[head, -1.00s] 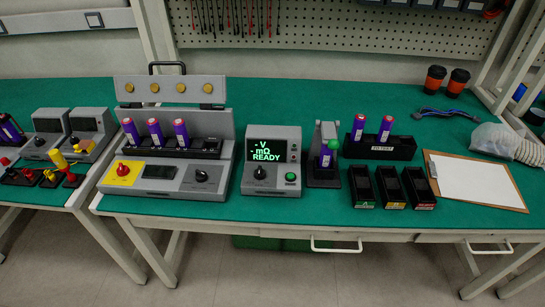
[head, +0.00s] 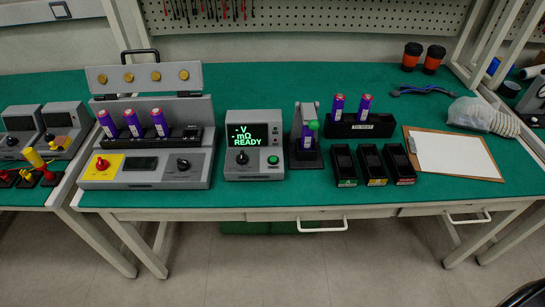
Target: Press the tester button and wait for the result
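The tester (head: 254,145) is a grey box on the green bench, with a dark screen (head: 253,136) reading "V", "mΩ" and "READY" in green. A round green button (head: 273,160) sits low on the right of its front, and a black knob (head: 242,157) on the left. Neither gripper can be made out. A dark shape (head: 528,294) cuts into the bottom right corner; I cannot tell what part it is.
A grey machine (head: 150,170) with an open lid and several purple cells stands left. A black rack (head: 361,127) with two purple cells, three black bins (head: 372,165) and a clipboard (head: 453,154) are right. A strip of bench before the tester is clear.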

